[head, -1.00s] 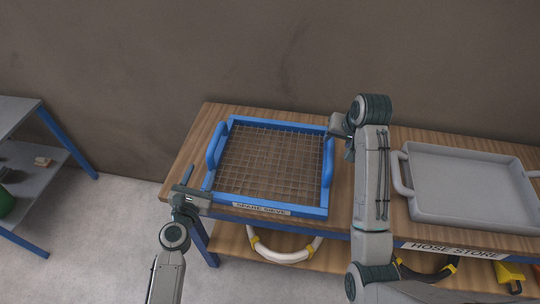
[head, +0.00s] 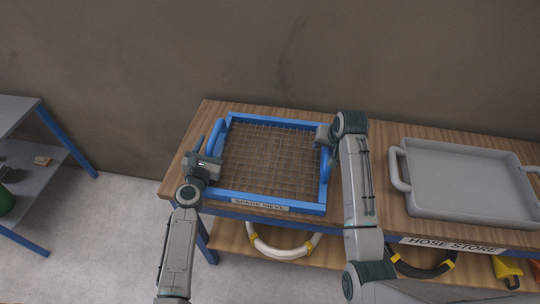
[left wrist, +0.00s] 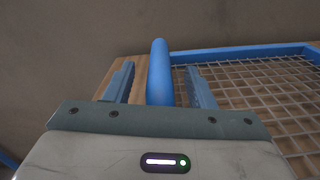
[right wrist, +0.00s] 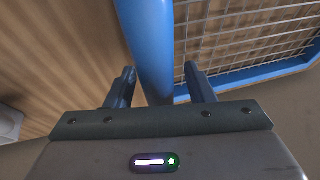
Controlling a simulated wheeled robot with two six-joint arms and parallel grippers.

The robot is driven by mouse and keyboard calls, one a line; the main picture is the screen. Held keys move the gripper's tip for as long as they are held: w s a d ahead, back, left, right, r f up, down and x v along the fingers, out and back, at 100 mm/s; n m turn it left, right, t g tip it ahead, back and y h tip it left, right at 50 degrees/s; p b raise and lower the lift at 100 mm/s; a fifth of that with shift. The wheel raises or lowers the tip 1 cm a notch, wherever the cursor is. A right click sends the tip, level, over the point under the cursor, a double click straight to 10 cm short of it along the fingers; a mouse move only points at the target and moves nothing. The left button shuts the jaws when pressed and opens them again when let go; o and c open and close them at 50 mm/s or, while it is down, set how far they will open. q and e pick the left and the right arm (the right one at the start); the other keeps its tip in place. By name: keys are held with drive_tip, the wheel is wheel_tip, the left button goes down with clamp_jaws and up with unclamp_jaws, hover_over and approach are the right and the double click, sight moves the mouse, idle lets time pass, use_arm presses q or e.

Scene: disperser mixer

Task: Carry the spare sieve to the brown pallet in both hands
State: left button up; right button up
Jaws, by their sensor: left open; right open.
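The spare sieve (head: 265,206) is a blue square frame with wire mesh and a blue bar handle on each side. It lies flat on the wooden bench top. My left gripper (head: 208,150) is open at its left handle; in the left wrist view that handle (left wrist: 160,75) stands between the two fingers (left wrist: 158,88), with gaps visible. My right gripper (head: 325,142) is open at the right handle; in the right wrist view that handle (right wrist: 150,45) passes between the fingers (right wrist: 160,88). The brown pallet is not in view.
A grey tray with handles (head: 470,215) stands on the bench right of the sieve. Hoses, one white (head: 282,252), lie on the shelf below. A grey shelf unit (head: 45,180) stands at the left, with bare floor between. A wall is behind the bench.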

use_arm(q)
drive_tip(key=shift+w, duration=0.2)
use_arm(e)
drive_tip(key=shift+f, duration=0.15)
use_arm(q)
drive_tip(key=shift+s, duration=0.1)
clamp_jaws()
use_arm(e)
clamp_jaws()
idle(0.8)
use_arm(q)
drive_tip(key=shift+r, duration=0.2)
use_arm(e)
drive_tip(key=shift+w+r, duration=0.2)
